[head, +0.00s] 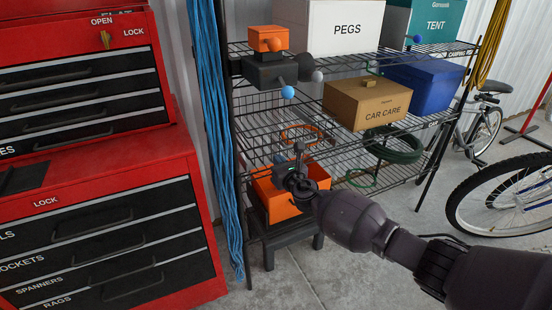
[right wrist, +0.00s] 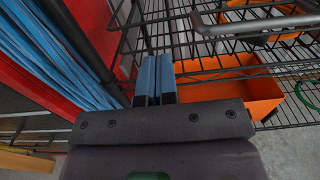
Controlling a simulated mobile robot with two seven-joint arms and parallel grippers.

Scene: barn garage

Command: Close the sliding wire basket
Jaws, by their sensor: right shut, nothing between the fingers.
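The wire shelving rack (head: 350,155) stands at the centre of the head view. Black wire mesh (head: 262,102) shows at its left side, above the orange bin; I cannot tell for sure which wires belong to the sliding basket or how far out it is. In the right wrist view, black wirework with a thick grey bar (right wrist: 250,27) spans the upper right. My right gripper (head: 297,172) is at the rack's lower left, in front of the orange bin. Its two blue fingers (right wrist: 154,78) are together and empty, close to the wires; contact is unclear. My left gripper is not in view.
An orange bin (head: 280,206) sits low beside the gripper. A red tool chest (head: 100,175) and hanging blue ropes (head: 219,140) stand left. The CAR CARE box (head: 366,103) is on a shelf. A bicycle (head: 500,205) stands right. Some floor is clear in front.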

